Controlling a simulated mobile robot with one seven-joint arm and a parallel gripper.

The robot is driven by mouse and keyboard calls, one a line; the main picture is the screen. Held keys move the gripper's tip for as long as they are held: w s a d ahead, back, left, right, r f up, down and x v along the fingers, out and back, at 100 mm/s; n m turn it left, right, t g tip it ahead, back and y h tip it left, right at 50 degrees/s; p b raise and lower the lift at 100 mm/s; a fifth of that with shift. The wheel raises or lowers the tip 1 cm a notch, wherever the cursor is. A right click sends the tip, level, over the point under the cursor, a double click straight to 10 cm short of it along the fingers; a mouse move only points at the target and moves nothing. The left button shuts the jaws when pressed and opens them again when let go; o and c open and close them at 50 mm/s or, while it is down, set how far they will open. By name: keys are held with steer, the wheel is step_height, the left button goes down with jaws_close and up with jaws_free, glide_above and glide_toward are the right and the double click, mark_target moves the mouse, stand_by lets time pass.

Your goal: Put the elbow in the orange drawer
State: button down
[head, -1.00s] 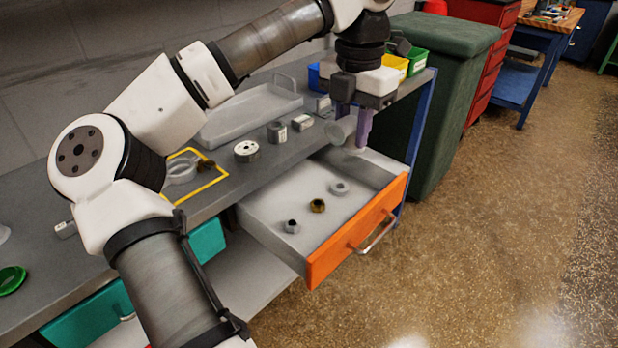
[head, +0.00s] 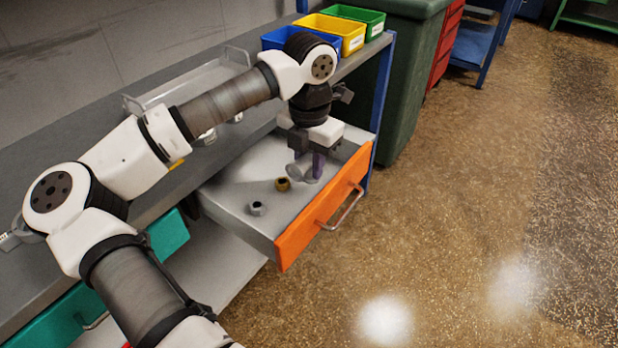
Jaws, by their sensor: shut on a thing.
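The orange drawer (head: 292,244) is pulled out from under the workbench, with its grey inside facing up. My gripper (head: 307,168) is low inside the drawer, toward its far right part. Its purple fingers are shut on the grey elbow (head: 296,171), which shows at the left of the fingers. The elbow is partly hidden by the fingers, and I cannot tell whether it touches the drawer floor. A grey nut (head: 257,208) and a brass fitting (head: 282,184) lie in the drawer to the left of my gripper.
Blue (head: 287,38), yellow (head: 338,34) and green (head: 361,20) bins stand at the bench's far end. A grey tray (head: 190,83) lies on the bench behind my arm. The floor at right is clear.

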mark_target(310, 179)
steer(key=shift+f, duration=2.25)
steer(key=shift+f, duration=0.2)
steer(key=c, duration=1.2)
jaws_free()
steer(key=shift+o, duration=0.2)
steer(key=shift+r, duration=0.15)
step_height(310, 179, up, 12)
steer(key=shift+r, duration=0.1)
